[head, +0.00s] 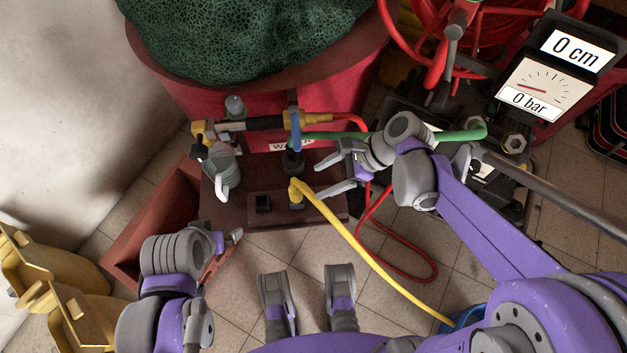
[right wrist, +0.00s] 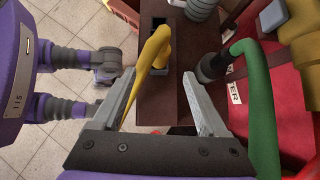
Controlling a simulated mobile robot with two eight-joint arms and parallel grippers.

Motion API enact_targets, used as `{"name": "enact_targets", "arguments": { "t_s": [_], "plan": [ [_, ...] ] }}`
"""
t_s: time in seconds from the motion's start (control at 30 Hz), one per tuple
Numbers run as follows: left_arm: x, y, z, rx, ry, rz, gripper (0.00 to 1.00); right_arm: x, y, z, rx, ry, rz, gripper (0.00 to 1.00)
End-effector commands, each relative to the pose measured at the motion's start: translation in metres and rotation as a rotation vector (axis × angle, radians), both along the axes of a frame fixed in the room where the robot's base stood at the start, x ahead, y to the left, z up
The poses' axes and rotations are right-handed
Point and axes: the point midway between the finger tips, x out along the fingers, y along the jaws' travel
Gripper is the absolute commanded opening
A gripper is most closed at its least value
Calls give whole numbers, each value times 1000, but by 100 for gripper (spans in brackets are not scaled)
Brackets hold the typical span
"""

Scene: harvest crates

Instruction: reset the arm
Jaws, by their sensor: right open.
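My right gripper (head: 322,178) is open, with its two fingers spread apart and pointing left above the brown bench (head: 330,207). In the right wrist view, the open jaws (right wrist: 158,88) show nothing gripped. A yellow hose (right wrist: 146,68) with an angled end runs between the fingers in that view; I cannot tell how far below them it lies.
Close by are a green hose (head: 340,135), a red hose (head: 433,268) and a grey jug-like part (head: 222,170). A red barrel (head: 230,95) stands behind. Gauges (head: 545,88) read 0 cm and 0 bar. Tiled floor shows in front of the bench.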

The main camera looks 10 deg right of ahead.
Motion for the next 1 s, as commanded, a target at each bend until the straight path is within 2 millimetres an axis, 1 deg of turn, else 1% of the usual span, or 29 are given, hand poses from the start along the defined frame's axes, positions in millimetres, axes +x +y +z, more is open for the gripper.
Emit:
{"name": "enact_targets", "arguments": {
  "t_s": [0.1, 0.63, 0.73, 0.77, 0.87, 0.97, 1.0],
  "plan": [
    [0, 0, 1, 0, 0, 0, 100, 0, -3, 3, 0, 0, -1, 76],
    [0, 0, 1, 0, 0, 0, 100, 0, -3, 3, -1, -1, 1, 76],
    [0, 0, 1, 0, 0, 0, 100, -5, -4, 3, -26, -34, 30, 76],
    [0, 0, 1, 0, 0, 0, 100, -7, -6, 3, -45, -58, 51, 76],
    [0, 0, 1, 0, 0, 0, 100, -23, -16, 1, -154, -188, 182, 76],
    [0, 0, 1, 0, 0, 0, 100, -45, -33, -1, -323, -374, 405, 76],
    [0, 0, 1, 0, 0, 0, 100, -54, -41, -2, -395, -445, 507, 76]
  ]
}}
